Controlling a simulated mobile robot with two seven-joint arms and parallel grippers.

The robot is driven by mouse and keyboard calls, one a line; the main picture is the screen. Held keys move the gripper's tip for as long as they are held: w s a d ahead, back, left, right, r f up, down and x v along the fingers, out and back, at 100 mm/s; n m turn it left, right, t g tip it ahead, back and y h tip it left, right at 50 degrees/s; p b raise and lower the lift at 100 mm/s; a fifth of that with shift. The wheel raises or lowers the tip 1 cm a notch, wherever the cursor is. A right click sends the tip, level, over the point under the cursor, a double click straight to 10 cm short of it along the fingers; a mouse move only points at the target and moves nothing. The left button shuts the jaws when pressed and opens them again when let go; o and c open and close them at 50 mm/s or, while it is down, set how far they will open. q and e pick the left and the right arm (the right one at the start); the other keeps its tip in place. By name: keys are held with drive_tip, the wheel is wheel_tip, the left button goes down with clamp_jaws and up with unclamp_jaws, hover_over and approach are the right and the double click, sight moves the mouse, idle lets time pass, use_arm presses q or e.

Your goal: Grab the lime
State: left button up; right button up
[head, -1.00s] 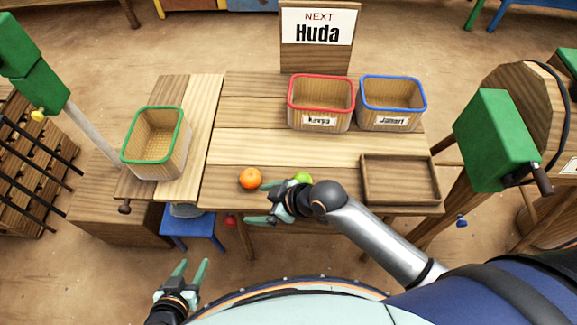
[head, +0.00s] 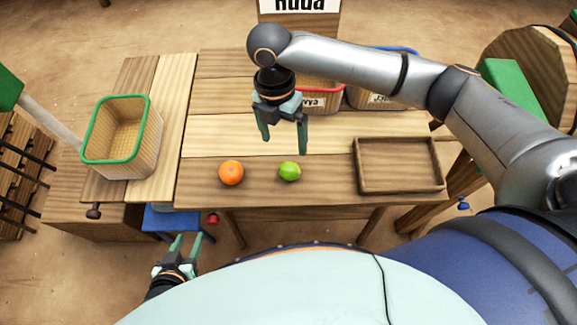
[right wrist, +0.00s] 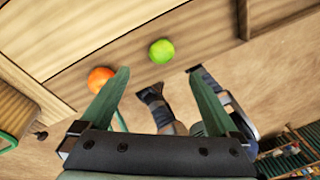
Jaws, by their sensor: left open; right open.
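The green lime (head: 289,171) lies on the front part of the wooden table, to the right of an orange (head: 231,172). In the right wrist view the lime (right wrist: 161,51) shows beyond and between the fingers, with the orange (right wrist: 101,79) near the left finger. My right gripper (head: 284,147) is open and empty, pointing down above the table, behind the lime and apart from it. My left gripper (head: 186,240) is open and empty, low in front of the table's front edge.
An empty wooden tray (head: 398,187) sits right of the lime. A green-rimmed basket (head: 150,145) stands at the left. Red-rimmed (head: 322,88) and blue-rimmed (head: 372,97) baskets stand at the back, partly hidden by my right arm. The table around the lime is clear.

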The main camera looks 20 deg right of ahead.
sight(289, 166)
drive_tip(key=f, duration=0.3)
drive_tip(key=s+f, duration=0.1)
drive_tip(key=f, duration=0.6)
drive_tip(key=shift+s+d+f, duration=0.1)
drive_tip(key=shift+s+d, duration=0.25)
drive_tip(key=shift+s, duration=0.05)
drive_tip(key=shift+c, duration=0.3)
drive_tip(key=c, duration=1.4)
